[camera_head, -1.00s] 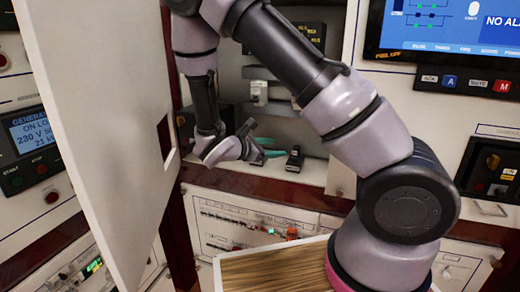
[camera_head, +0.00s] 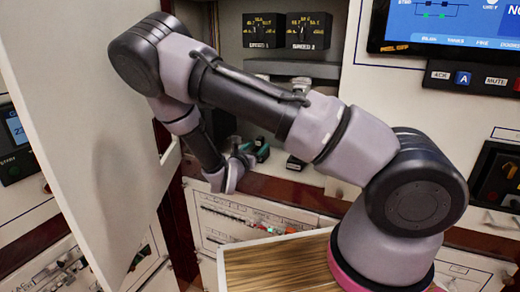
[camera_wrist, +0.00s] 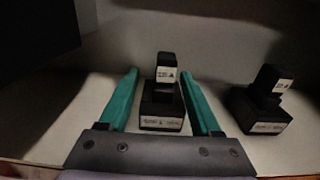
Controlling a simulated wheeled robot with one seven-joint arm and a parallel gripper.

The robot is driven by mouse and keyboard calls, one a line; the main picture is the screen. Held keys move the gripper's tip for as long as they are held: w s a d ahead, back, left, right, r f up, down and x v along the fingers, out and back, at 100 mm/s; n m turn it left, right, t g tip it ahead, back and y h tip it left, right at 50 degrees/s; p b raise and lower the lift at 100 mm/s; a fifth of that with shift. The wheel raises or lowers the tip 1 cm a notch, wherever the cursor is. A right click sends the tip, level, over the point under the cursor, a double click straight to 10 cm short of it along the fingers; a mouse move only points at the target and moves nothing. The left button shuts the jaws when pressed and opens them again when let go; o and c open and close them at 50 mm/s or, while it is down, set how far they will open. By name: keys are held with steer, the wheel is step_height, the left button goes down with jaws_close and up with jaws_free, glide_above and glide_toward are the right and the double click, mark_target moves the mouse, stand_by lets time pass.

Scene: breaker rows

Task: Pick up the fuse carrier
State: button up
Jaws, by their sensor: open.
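A black fuse carrier (camera_wrist: 163,102) with pale labels stands upright on the shelf in the wrist view. It has a wide base and a narrower upper block. My gripper (camera_wrist: 160,76) is open, with one teal finger on each side of this carrier. A gap shows on each side, and nothing is held. A second, similar black carrier (camera_wrist: 262,102) stands to the right, outside the fingers. In the head view, my gripper (camera_head: 252,156) is low in the open cabinet, and the right-hand carrier (camera_head: 295,163) shows beside it. The carrier between the fingers is mostly hidden there.
The open cabinet door (camera_head: 75,130) stands close on the left of my arm. Switch units (camera_head: 287,30) are mounted higher in the cabinet. A dark body fills the upper left of the wrist view. The shelf between the two carriers is clear.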

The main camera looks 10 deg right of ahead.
mark_target(263, 144)
steer(key=x, duration=0.3)
steer(key=shift+w+d+f, duration=0.15)
steer(key=shift+d, duration=0.35)
steer(key=shift+w+d, duration=0.15)
steer(key=shift+w, duration=0.25)
jaws_close()
